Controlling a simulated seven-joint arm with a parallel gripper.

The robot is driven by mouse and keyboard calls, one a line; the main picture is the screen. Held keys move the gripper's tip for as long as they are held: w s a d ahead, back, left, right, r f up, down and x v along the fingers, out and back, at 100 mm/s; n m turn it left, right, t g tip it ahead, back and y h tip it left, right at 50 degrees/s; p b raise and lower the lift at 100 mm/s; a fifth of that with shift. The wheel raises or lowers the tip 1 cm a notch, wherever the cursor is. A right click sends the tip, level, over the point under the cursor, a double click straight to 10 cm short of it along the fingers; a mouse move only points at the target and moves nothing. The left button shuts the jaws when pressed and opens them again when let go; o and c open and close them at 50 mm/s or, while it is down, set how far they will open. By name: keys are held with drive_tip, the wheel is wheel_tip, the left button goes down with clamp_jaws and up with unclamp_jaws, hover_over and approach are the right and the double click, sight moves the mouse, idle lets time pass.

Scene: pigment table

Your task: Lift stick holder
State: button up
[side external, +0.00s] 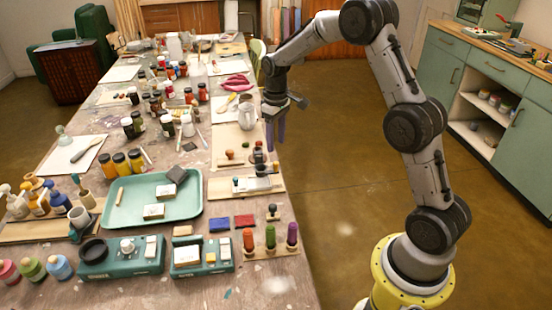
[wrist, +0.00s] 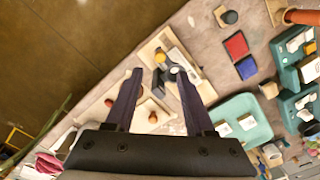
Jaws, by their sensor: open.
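My gripper (side external: 275,140) hangs with its two dark fingers pointing down at the right edge of the table. In the wrist view its fingers (wrist: 160,74) are spread wide and empty. A small dark holder-like object (wrist: 162,77), possibly the stick holder, shows between and beyond the fingertips, with a yellow round top and a grey disc beside it. It lies at the edge of a wooden board (wrist: 148,49) with a pale slab. In the side view a grey block (side external: 263,170) near that board (side external: 222,190) seems to be the same object. The fingers are apart from it.
A mint tray (side external: 122,208) holds small blocks. Red (side external: 244,221) and blue (side external: 219,224) pads, orange, green and purple upright sticks (side external: 270,237), and green boxes (side external: 201,257) stand nearer the front. A white jug (side external: 247,112) stands further back. The floor right of the table is clear.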

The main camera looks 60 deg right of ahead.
sight(276, 163)
wheel_tip(276, 163, down, 7)
drive_tip(key=shift+f, duration=0.15)
idle(0.4)
